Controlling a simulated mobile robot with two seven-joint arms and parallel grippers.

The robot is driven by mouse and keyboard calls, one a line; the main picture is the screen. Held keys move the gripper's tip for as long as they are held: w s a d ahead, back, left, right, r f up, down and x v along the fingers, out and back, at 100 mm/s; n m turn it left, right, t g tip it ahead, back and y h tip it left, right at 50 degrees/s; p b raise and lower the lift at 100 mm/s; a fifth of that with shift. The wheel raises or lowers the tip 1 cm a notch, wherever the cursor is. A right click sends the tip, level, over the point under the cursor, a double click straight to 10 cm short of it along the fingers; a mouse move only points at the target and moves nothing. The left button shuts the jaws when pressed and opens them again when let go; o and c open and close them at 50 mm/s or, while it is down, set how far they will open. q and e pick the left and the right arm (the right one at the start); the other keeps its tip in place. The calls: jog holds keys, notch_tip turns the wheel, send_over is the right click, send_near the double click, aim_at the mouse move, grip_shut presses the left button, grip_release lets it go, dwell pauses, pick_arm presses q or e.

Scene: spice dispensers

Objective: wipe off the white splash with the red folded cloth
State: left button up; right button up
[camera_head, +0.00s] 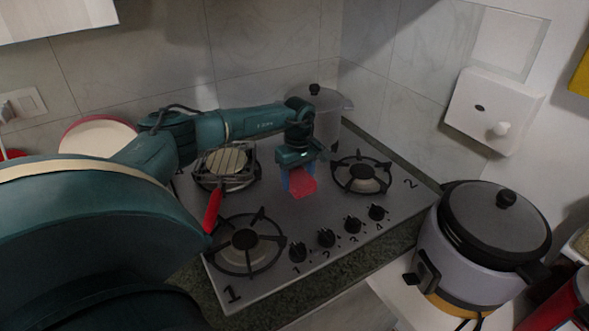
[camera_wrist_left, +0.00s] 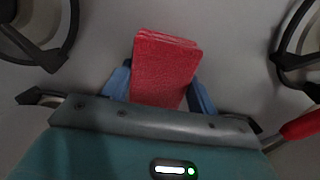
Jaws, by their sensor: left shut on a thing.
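My left gripper (camera_head: 298,178) is shut on the red folded cloth (camera_head: 303,184) over the middle of the grey cooktop (camera_head: 318,230). In the left wrist view, the red cloth (camera_wrist_left: 165,70) sits between the blue fingers of the left gripper (camera_wrist_left: 158,88) and extends beyond them. The cloth is at or close to the cooktop surface; I cannot tell whether it touches. No white splash shows in either view. My right gripper is not in view.
Black burner grates stand around the cloth, including a right one (camera_head: 361,175) and a front left one (camera_head: 244,243). A glass-like pot (camera_head: 328,115) stands behind. A rice cooker (camera_head: 480,250) is at the right.

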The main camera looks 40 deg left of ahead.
aim_at(292, 171)
pick_arm(q)
jog(key=shift+d+f, duration=0.1)
jog(key=shift+b, duration=0.35)
jog(key=shift+w+a+f+b, duration=0.15)
jog(key=shift+w+a+b, duration=0.1)
jog(key=shift+a+b, duration=0.55)
jog(key=shift+w+a+b, duration=0.2)
jog(key=shift+a+b, duration=0.3)
jog(key=shift+a, duration=0.4)
jog(key=a+b, duration=0.2)
jog(key=shift+w+a, duration=0.3)
jog(key=shift+w, duration=0.1)
jog(key=shift+w+a+r+b, duration=0.1)
jog(key=shift+a+r+b, duration=0.1)
jog(key=shift+a+b, duration=0.2)
jog(key=shift+r, duration=0.1)
